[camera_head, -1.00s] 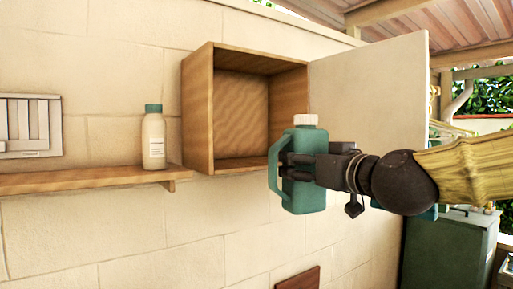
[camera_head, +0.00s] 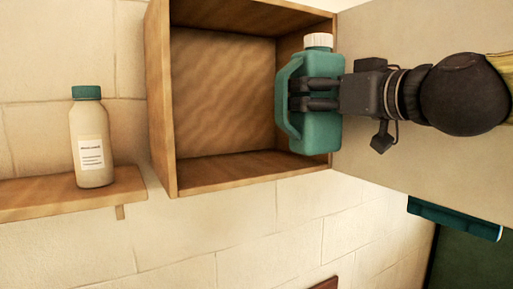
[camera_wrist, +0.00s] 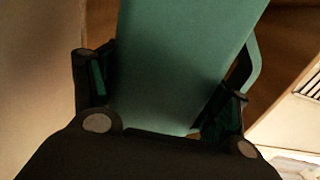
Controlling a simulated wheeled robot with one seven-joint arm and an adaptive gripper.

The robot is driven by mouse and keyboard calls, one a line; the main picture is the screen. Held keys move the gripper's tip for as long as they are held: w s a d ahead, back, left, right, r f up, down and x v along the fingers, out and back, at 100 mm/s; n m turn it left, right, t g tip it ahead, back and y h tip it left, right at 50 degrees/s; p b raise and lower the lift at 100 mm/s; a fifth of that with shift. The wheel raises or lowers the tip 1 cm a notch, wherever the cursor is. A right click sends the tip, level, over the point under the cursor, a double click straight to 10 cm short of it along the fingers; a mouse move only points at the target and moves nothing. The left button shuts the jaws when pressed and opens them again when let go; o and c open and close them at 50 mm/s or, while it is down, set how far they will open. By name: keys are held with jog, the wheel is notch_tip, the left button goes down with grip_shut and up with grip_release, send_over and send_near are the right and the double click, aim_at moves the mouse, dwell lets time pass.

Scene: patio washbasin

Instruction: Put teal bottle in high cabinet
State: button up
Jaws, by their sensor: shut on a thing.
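The teal bottle (camera_head: 318,132), with a white cap and a side handle, is upright in my gripper (camera_head: 316,95). My gripper is shut on its body, coming from the right. The bottle also fills the middle of the wrist view (camera_wrist: 180,65), between the two fingers (camera_wrist: 165,105). The high cabinet (camera_head: 160,100) is an open wooden box on the wall, with its door (camera_head: 400,160) swung open to the right. In the head view the bottle overlaps the cabinet's right side and opening. I cannot tell whether any of it is inside. The cabinet's visible floor is empty.
A cream bottle with a teal cap (camera_head: 92,140) stands on a wooden shelf (camera_head: 40,200) left of the cabinet. The open door lies behind my arm. A dark green bin (camera_head: 465,260) is at the lower right.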

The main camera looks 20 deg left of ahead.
jog(key=shift+w+a+b, duration=0.2)
jog(key=shift+a+b, duration=0.2)
jog(key=shift+b, duration=0.1)
jog(key=w+a+f, duration=0.4)
jog(key=w+a, duration=0.5)
jog(key=w, duration=0.2)
jog(key=shift+a+f, duration=0.15)
jog(key=shift+f, duration=0.1)
dwell(0.4)
